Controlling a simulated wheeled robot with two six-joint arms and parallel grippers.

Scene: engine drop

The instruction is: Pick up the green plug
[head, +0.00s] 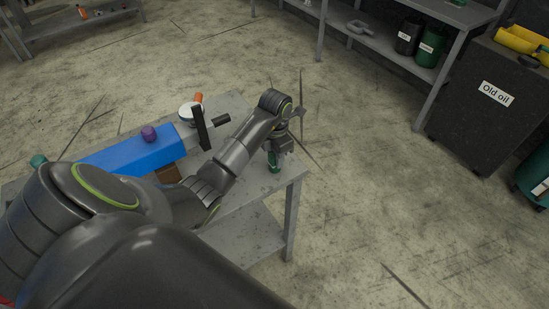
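A dark green piece (274,164), which looks like the green plug, stands at the near right corner of the grey table (260,197). My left gripper (276,152) points down over it, with the fingers at its upper part. The gripper hides the top of the piece. I cannot tell whether the fingers are closed on it or only around it. My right gripper is not in view.
On the table are a blue block (130,153) with a purple knob (148,133), a black upright bar (201,128), a white round part (190,113) and an orange piece (198,98). A teal piece (38,160) shows at the left. An "Old oil" cabinet (490,120) stands right; floor between is clear.

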